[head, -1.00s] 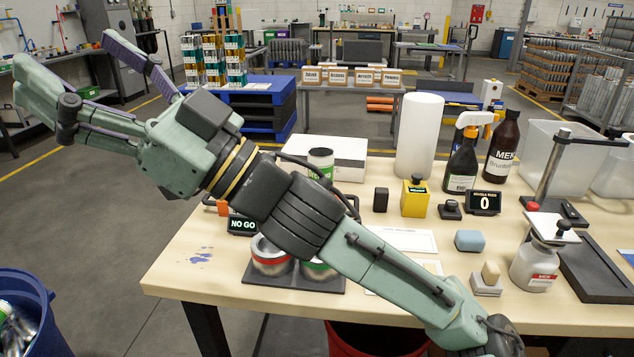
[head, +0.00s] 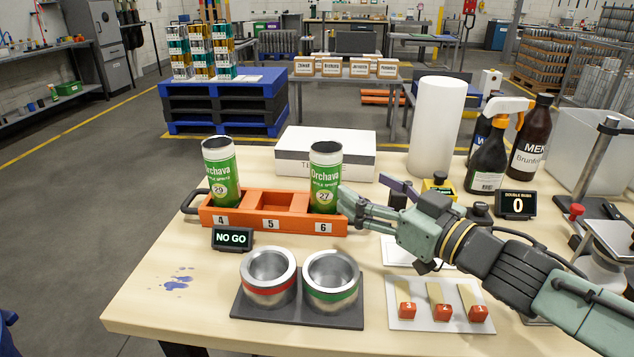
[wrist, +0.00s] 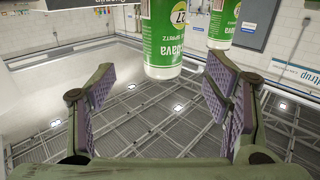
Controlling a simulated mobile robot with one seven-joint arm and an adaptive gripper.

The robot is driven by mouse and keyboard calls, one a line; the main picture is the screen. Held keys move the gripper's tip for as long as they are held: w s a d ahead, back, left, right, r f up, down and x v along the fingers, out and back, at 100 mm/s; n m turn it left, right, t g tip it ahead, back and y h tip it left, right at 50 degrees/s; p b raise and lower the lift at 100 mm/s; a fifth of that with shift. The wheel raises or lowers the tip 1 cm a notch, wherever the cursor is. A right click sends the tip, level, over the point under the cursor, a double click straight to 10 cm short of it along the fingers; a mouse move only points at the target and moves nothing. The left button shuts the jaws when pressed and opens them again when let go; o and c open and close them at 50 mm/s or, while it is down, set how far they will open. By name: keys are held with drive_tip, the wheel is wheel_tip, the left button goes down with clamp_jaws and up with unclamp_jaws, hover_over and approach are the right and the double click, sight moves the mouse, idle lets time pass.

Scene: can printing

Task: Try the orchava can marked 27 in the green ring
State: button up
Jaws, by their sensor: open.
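The orchava can marked 27 (head: 326,170) is green and white with a dark top. It stands upright in compartment 6 of the orange rack (head: 270,222). My gripper (head: 364,188) is open at the right of this can, its fingers pointing toward it. In the wrist view the can (wrist: 164,45) shows ahead between the spread fingers (wrist: 162,88), with nothing held; contact is unclear. The green ring (head: 331,293), a metal ring with a green band, sits empty on a dark plate in front of the rack.
A can marked 29 (head: 221,172) stands in compartment 4; compartment 5 is empty. A red-banded ring (head: 268,288) is left of the green one. A NO GO display (head: 232,239) stands before the rack. A white box (head: 325,153) lies behind.

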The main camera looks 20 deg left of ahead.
sight(337, 175)
drive_tip(key=x, duration=0.5)
drive_tip(key=shift+w+f, duration=0.1)
drive_tip(key=shift+w, duration=0.1)
drive_tip(key=x, duration=0.4)
drive_tip(key=shift+s+a+b, duration=0.25)
drive_tip(key=shift+s+b, duration=0.15)
drive_tip(key=shift+w+a, duration=0.4)
drive_tip(key=shift+a, duration=0.1)
drive_tip(key=shift+c, duration=0.6)
drive_tip(key=c, duration=0.7)
drive_tip(key=shift+c, duration=0.2)
